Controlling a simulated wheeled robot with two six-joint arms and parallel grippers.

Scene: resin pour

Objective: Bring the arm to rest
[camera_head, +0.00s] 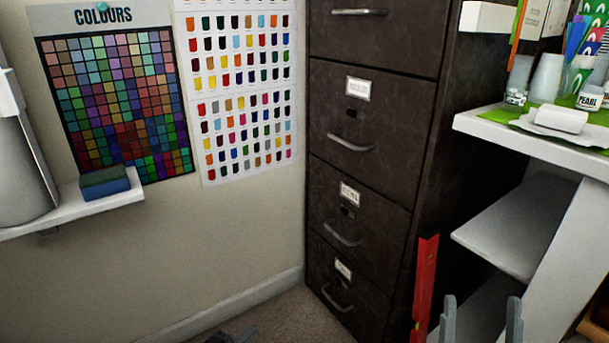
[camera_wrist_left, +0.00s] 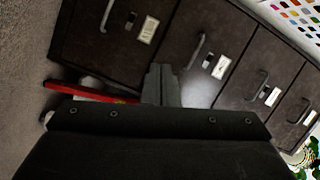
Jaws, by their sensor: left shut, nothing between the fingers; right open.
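My left gripper (camera_head: 238,334) shows only as dark tips at the bottom edge of the head view, low in front of the wall and the floor. In the left wrist view, the same left gripper (camera_wrist_left: 162,84) has its grey fingers together with nothing between them. My right gripper (camera_head: 481,318) is at the bottom right of the head view. Its two grey fingers stand upright and apart, with nothing between them. The rest of both arms is outside the head view.
A dark filing cabinet (camera_head: 357,188) stands in the corner. A red spirit level (camera_head: 425,285) leans beside it. A white bench (camera_head: 490,128) with cups, jars and a green mat is at right. A shelf (camera_head: 75,207) with a blue sponge (camera_head: 104,184) is at left.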

